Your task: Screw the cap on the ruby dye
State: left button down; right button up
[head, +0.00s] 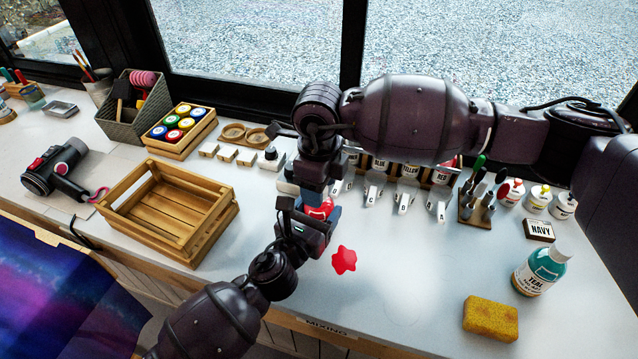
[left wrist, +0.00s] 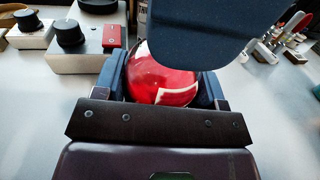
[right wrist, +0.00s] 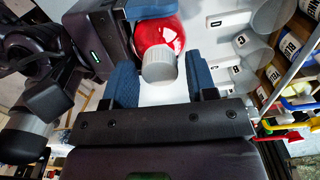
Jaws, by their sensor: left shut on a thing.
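The ruby dye bottle (head: 319,208) is round and red with a pale label patch. My left gripper (head: 305,222) is shut on it above the table; the left wrist view shows the red body (left wrist: 160,82) between the fingers. In the right wrist view, a ribbed grey-white cap (right wrist: 160,68) sits at the neck end of the red bottle (right wrist: 158,34). I cannot tell how tightly it sits. My right gripper (right wrist: 161,82) is open around the cap, with gaps on both sides. In the head view the right gripper (head: 314,192) hides the cap.
A red star-shaped patch (head: 344,260) lies on the table in front. An empty wooden crate (head: 170,208) stands left. Labelled scoops (head: 404,199) and dye bottles (head: 439,172) stand behind. A teal bottle (head: 541,268) and yellow sponge (head: 490,318) are at right. The front middle is mostly clear.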

jog(key=shift+o, duration=0.3)
jog(key=shift+r, duration=2.25)
jog(key=shift+c, duration=0.3)
jog(key=r, duration=0.1)
jog(key=w+r, duration=0.1)
jog(key=r+n, duration=0.1)
jog(key=shift+w+d+r+t+h, duration=0.2)
jog(key=shift+w+t+h, duration=0.1)
jog(key=shift+t, duration=0.1)
jog(key=n, duration=0.4)
jog(key=shift+s+r, duration=0.2)
jog(key=shift+r, duration=0.15)
jog(key=n, duration=0.3)
jog(key=shift+s, duration=0.2)
jog(key=n, duration=0.2)
jog(key=shift+s+f+n+g, duration=0.25)
jog(key=shift+n+g, duration=0.05)
jog(key=n, duration=0.4)
jog(key=shift+s+a+f, duration=0.1)
jog(key=shift+s+a, duration=0.05)
jog(key=shift+a, duration=0.1)
